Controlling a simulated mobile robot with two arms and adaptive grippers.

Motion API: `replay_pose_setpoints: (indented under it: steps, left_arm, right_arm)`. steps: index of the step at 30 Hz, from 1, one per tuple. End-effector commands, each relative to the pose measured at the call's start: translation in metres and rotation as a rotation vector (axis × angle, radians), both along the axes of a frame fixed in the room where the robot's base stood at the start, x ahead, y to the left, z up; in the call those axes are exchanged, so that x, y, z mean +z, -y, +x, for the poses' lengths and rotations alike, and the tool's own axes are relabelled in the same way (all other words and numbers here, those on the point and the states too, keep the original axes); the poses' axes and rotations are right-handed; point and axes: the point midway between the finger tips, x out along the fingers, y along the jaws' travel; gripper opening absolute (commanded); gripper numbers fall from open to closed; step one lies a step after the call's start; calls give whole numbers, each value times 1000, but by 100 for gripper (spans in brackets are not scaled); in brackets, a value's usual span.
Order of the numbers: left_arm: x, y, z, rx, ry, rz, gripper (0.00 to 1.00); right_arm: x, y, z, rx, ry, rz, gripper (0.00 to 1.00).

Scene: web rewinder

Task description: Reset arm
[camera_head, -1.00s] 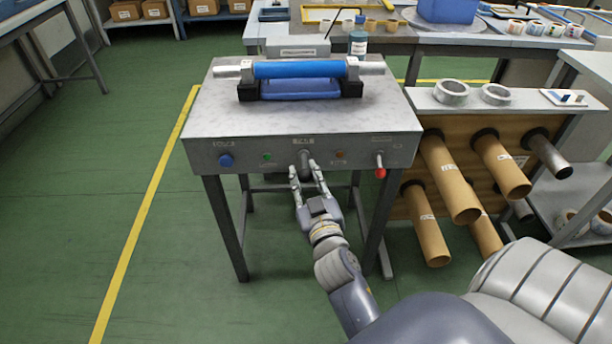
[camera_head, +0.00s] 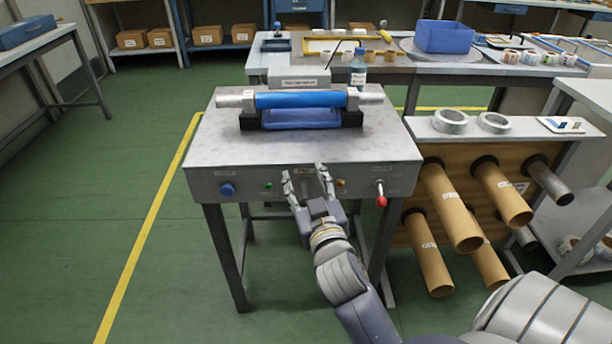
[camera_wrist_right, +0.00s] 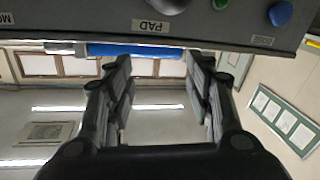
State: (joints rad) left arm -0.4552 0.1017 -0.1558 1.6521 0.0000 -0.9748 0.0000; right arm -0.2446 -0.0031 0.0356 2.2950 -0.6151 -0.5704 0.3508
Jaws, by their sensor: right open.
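My right gripper (camera_head: 305,177) is open in front of the middle of the rewinder's grey front panel (camera_head: 210,184), with its fingertips near the table's front edge. In the right wrist view, the two fingers (camera_wrist_right: 158,65) stand apart with nothing between them. A dark round knob (camera_wrist_right: 165,4) is cut off at the top edge of that view, above a label reading "PAD". The gripper hides that knob in the head view. The panel also carries a blue button (camera_head: 227,190), a small green button (camera_head: 268,186) and a red-tipped lever (camera_head: 381,195). My left gripper is not in view.
A blue roll (camera_head: 300,99) on a metal shaft lies across the machine's top. A rack (camera_head: 440,180) with cardboard tubes stands close on the right. Green floor is free on the left.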

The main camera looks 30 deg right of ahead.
Motion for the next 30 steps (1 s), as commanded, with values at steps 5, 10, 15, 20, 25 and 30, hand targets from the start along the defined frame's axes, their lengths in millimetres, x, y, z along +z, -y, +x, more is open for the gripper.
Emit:
replay_pose_setpoints:
  steps: [5, 10, 15, 20, 25, 30]
  left_arm:
    - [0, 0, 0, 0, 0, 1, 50]
    - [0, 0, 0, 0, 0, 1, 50]
    - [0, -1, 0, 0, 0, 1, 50]
    - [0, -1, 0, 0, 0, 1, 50]
    - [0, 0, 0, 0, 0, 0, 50]
    - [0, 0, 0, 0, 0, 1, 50]
  right_arm:
    - [17, 0, 0, 0, 0, 1, 49]
    - [19, 0, 0, 0, -1, -1, 49]
    - [19, 0, 0, 0, -1, -1, 49]
    - [19, 0, 0, 0, -1, 0, 49]
    - [10, -1, -2, 0, -29, 10, 49]
    - [-49, -11, -25, 17, -243, 78, 49]
